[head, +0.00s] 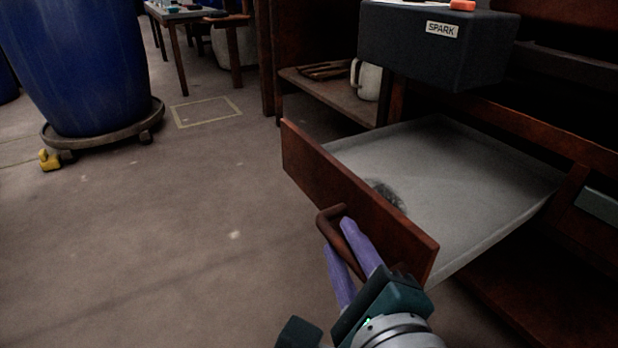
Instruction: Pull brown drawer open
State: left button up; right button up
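The brown drawer (305,160) stands pulled well out of the wooden cabinet on the right. Its grey-white inside shows, bare except for a dark smudge near the front panel. A brown bar handle (328,218) sits on the front panel. My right gripper (344,236) comes in from the bottom with two purple fingers at the handle. One finger lies on each side of the bar, and the fingers look closed around it. My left gripper is not in view.
A dark box labelled SPARK (410,45) stands above the drawer. A white mug (367,80) stands on a low shelf (330,92) behind. A blue vat (80,65) on a wheeled base (105,130) stands at the left. The floor between is clear.

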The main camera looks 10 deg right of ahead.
jog(key=shift+o, duration=1)
jog(key=p+v, duration=0.3)
jog(key=v, duration=0.7)
jog(key=shift+r, duration=0.1)
